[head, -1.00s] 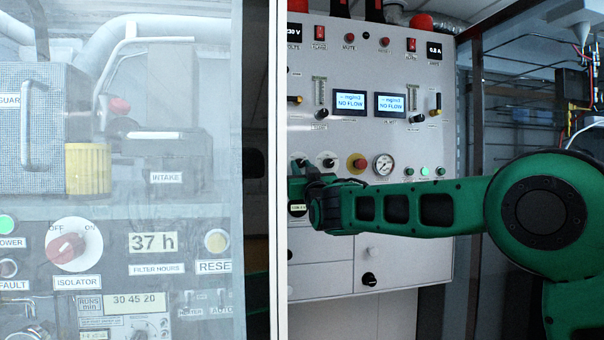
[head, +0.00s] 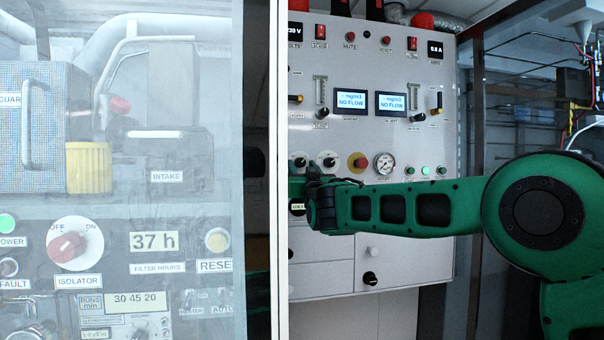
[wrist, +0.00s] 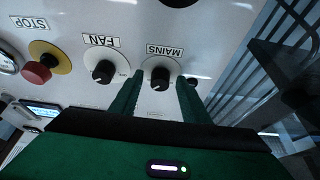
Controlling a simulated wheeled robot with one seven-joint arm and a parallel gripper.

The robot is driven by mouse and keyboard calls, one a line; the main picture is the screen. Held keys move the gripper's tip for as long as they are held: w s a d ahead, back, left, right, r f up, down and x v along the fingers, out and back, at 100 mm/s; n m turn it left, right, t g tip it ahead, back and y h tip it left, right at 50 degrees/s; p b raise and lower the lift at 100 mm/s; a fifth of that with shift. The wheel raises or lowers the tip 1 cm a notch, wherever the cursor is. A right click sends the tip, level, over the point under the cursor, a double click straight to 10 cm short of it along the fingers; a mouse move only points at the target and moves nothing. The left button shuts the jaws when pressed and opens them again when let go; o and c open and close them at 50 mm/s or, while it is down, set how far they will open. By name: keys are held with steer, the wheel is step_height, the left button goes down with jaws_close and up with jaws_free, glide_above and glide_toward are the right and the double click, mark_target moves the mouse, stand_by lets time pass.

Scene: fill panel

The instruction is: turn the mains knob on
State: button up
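The mains knob (wrist: 158,78) is black on a round white plate, under an upside-down MAINS label in the wrist view. A small pale mark shows on it; which setting it points to is too small to tell. In the head view it is the left of two knobs (head: 299,160), just above my gripper's end. My gripper (wrist: 160,88) is open, its two green fingers on either side of the mains knob. I cannot tell whether they touch it. In the head view my wrist hides the fingers.
The fan knob (wrist: 104,73) is close beside one finger, with the red stop button (wrist: 38,73) beyond it. A small dark knob (wrist: 192,82) is near the other finger. In the head view, a white post (head: 282,170) and hazy clear panel (head: 200,100) stand left of my gripper.

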steer(key=shift+s, duration=0.15)
steer(key=v, duration=1)
steer(key=shift+s+f, duration=0.15)
steer(key=shift+f, duration=0.1)
steer(key=shift+d, duration=0.15)
steer(key=s+d+f+m+g+h, duration=0.1)
steer(key=s+d+f+g+h, duration=0.15)
steer(key=d+f, duration=0.55)
steer(key=s+d+f+m+g+h, duration=0.1)
steer(key=d+f+m+g+h, duration=0.2)
steer(key=d, duration=0.9)
steer(key=s+d+f+g+h, duration=0.25)
steer(key=d+f, duration=0.35)
steer(key=d, duration=0.4)
steer(key=s+d+f+m+g+h, duration=0.2)
steer(key=s+d+f+g, duration=0.4)
steer(key=s+d+f, duration=0.6)
steer(key=s+f+m+g+y, duration=0.1)
steer(key=s+f, duration=0.4)
steer(key=s, duration=1.1)
steer(key=s+d+f+m+g+y, duration=0.1)
steer(key=s+f+g, duration=0.4)
steer(key=s, duration=1)
steer(key=shift+s+d+m+g+y, duration=0.2)
steer(key=shift+s+m+g+y, duration=0.15)
steer(key=shift+m+g+y, duration=0.55)
